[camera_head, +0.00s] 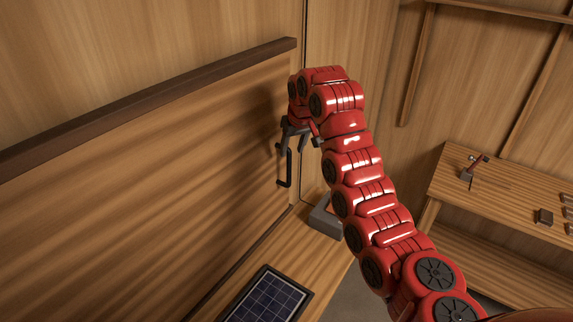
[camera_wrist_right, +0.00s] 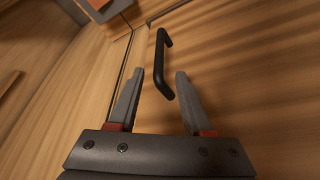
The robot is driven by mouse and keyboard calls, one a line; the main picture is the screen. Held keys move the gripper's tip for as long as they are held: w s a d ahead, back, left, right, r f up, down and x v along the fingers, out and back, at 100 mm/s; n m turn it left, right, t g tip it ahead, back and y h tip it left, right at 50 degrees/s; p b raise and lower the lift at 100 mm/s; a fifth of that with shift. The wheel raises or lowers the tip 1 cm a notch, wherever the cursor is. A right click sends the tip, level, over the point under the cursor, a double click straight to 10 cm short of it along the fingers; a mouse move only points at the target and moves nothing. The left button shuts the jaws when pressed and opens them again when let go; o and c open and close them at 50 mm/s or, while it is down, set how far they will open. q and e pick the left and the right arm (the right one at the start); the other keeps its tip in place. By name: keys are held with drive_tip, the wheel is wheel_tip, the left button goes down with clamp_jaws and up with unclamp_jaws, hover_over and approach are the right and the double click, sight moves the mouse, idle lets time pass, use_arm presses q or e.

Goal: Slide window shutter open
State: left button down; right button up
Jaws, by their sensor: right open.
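The window shutter (camera_head: 130,180) is a wide wooden panel on the left of the head view, under a dark rail (camera_head: 150,98). A black bar handle (camera_head: 286,168) stands upright near its right edge. My right gripper (camera_head: 288,143) is at the upper end of this handle, partly hidden behind its own wrist. In the right wrist view the handle (camera_wrist_right: 161,50) lies ahead, with its near end between the two grey fingertips (camera_wrist_right: 160,73). The fingers are apart and do not visibly touch the handle. My left gripper is not in view.
A solar panel (camera_head: 265,296) lies on the wooden ledge (camera_head: 318,262) below the shutter. A grey object (camera_head: 324,218) sits farther along it. A workbench (camera_head: 505,192) with a red-handled tool (camera_head: 474,167) stands at right. Floor shows between ledge and bench.

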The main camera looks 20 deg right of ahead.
sight(288, 166)
drive_tip(key=b+x, duration=0.2)
drive_tip(key=x, duration=0.3)
drive_tip(key=shift+s+f, duration=0.15)
drive_tip(key=shift+f, duration=0.1)
drive_tip(key=p+x, duration=0.2)
drive_tip(key=x, duration=0.2)
drive_tip(key=shift+w+d+f, duration=0.1)
drive_tip(key=shift+w+f, duration=0.05)
drive_tip(key=shift+w, duration=0.15)
drive_tip(key=shift+w+f, duration=0.15)
drive_tip(key=shift+f, duration=0.2)
clamp_jaws()
idle(0.4)
